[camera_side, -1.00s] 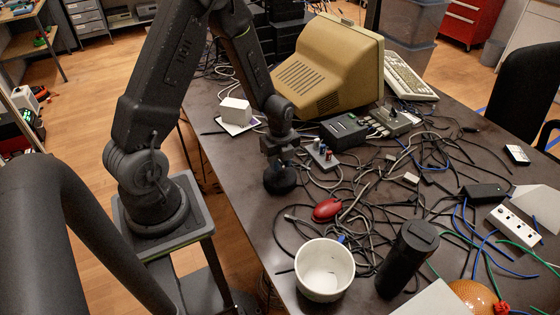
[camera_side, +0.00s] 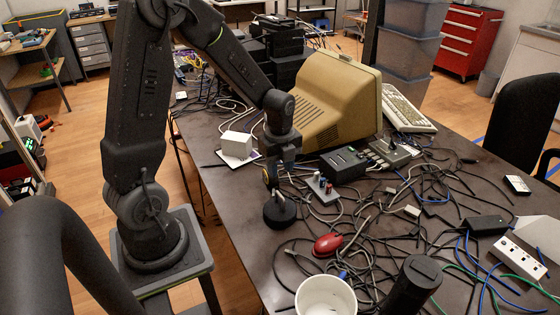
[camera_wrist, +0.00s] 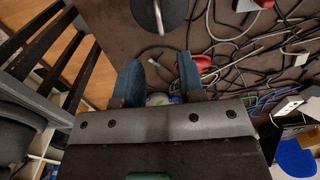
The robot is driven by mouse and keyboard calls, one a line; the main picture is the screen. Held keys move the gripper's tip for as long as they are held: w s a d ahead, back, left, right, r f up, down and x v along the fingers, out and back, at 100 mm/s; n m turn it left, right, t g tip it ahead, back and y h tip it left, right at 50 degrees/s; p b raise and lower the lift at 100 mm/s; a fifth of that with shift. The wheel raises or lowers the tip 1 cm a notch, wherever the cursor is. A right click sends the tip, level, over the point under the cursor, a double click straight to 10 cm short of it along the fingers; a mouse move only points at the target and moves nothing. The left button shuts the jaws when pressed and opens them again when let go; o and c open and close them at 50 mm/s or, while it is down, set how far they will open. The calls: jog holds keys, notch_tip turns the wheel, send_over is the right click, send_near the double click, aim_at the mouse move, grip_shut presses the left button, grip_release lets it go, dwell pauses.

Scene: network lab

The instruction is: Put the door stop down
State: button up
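The door stop (camera_side: 279,213) is a round black weight with a metal loop on top. It appears to stand upright on the dark table, near its left edge in the side view. In the wrist view the door stop (camera_wrist: 174,14) is at the top edge, partly cut off, with its loop showing. My gripper (camera_side: 273,182) is just above it in the side view. In the wrist view the two blue fingers of my gripper (camera_wrist: 157,65) are spread apart with nothing between them, and the door stop lies beyond their tips.
A tangle of cables covers the table (camera_side: 225,196) right of the door stop, with a red mouse (camera_side: 328,244) in it. A white cup (camera_side: 326,296) and a black cylinder (camera_side: 411,285) stand in front. A white box (camera_side: 237,144) and a beige monitor (camera_side: 339,100) are behind.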

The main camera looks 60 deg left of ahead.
jog(key=s+d+r+n+t, duration=0.2)
jog(key=s+d+r+n, duration=0.4)
jog(key=r+n, duration=0.3)
jog(key=s+d+r+n+t, duration=0.3)
jog(key=s+d+r+n, duration=0.3)
jog(key=r+n, duration=0.3)
jog(key=shift+s+d+t, duration=0.3)
jog(key=shift+s+d, duration=0.05)
jog(key=shift+d, duration=0.1)
